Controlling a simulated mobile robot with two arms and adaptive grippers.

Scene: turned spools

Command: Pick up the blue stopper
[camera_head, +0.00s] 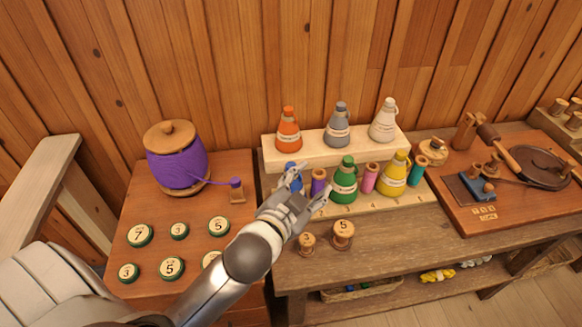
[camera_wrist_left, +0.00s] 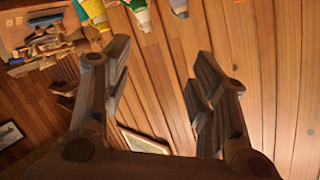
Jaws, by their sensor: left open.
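A blue stopper-shaped piece (camera_head: 285,177) stands at the left end of the lower front step of the pale wooden rack (camera_head: 408,202). My left gripper (camera_head: 311,180) is open and in front of it in the head view, with its fingers hiding part of it. I cannot tell whether a finger touches it. In the left wrist view the open fingers (camera_wrist_left: 158,55) have nothing between them but wooden wall behind. The blue piece cannot be made out there. My right gripper is not in view.
A purple spool (camera_head: 318,181) and a green stopper (camera_head: 344,183) stand close to the right. Orange (camera_head: 288,133), grey (camera_head: 338,130) and white (camera_head: 383,124) ones stand on the upper step. Two wooden spools (camera_head: 343,232) stand in front. A purple yarn drum (camera_head: 177,165) is at left.

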